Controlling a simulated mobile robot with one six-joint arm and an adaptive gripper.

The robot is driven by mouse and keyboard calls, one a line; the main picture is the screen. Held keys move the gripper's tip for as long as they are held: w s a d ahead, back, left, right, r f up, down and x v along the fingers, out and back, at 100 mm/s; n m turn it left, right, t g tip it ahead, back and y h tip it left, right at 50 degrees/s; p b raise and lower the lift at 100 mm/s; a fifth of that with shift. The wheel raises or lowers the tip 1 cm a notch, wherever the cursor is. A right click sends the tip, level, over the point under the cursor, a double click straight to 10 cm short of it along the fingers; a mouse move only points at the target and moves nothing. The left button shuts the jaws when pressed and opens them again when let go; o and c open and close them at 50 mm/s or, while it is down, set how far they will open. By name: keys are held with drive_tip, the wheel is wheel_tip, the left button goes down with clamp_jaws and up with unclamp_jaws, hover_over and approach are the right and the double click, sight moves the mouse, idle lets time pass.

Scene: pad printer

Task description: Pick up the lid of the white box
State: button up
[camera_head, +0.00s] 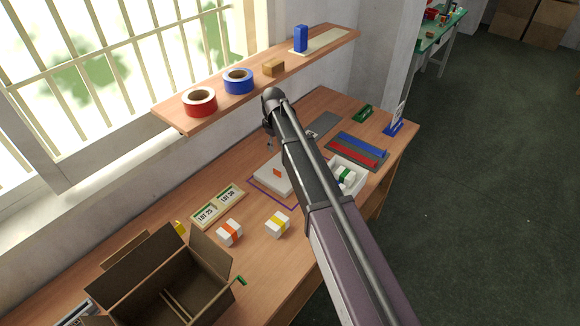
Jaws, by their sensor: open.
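A low white box (263,184) with an orange mark on top lies inside a purple outline on the wooden table. My arm hides its right part. I cannot tell its lid apart from its body at this size. My gripper (270,144) is small in view, just left of my arm and above the far side of the white box. It is open, and I see nothing between its fingers. My arm partly covers it.
An open cardboard box (160,283) stands at the front left. A shelf (180,118) with tape rolls overhangs the back.

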sight(277, 171)
drive_tip(key=shift+f, duration=0.1)
wheel_tip(277, 171, down, 8)
drive_tip(key=b, duration=0.8)
drive_tip(key=shift+f+b, duration=0.25)
drive_tip(key=shift+b, duration=0.1)
drive_tip(key=shift+f, duration=0.15)
idle(0.3)
wheel_tip(277, 171, down, 5)
drive_tip(key=b, duration=0.5)
drive_tip(key=shift+s, duration=0.1)
idle(0.6)
clamp_jaws()
drive_tip(key=shift+d, duration=0.1)
